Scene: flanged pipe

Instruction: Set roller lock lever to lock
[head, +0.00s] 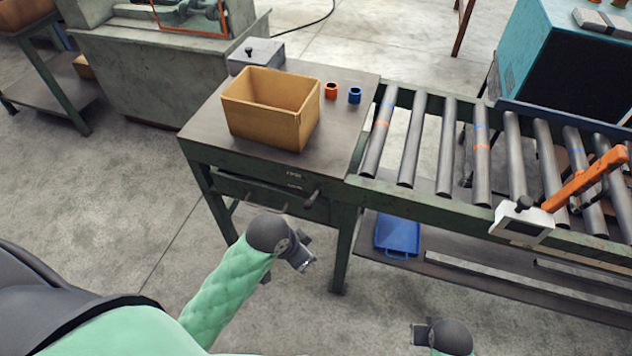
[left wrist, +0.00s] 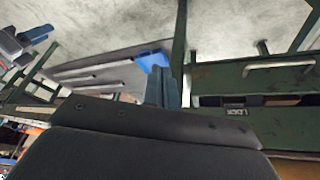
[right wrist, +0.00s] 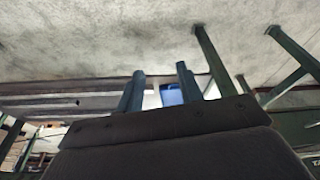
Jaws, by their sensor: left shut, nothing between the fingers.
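The orange lever (head: 585,180) is at the right of the head view, on the front rail of the roller conveyor. It slants up to the right from near a white block (head: 522,222) with a dark knob on top. No lock marking is readable. My left gripper (head: 308,265) is shut and empty in front of the workbench, well left of the lever; its closed fingers show in the left wrist view (left wrist: 162,88). My right gripper (head: 420,335) is low at the bottom of the head view, below and left of the lever. Its fingers stand apart, empty, in the right wrist view (right wrist: 160,90).
The conveyor rollers (head: 447,145) run right from a workbench (head: 345,145). A cardboard box (head: 270,110), an orange ring (head: 331,91) and a blue ring (head: 355,95) are on the bench. A blue bin (head: 398,235) sits on the lower shelf. Floor in front is clear.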

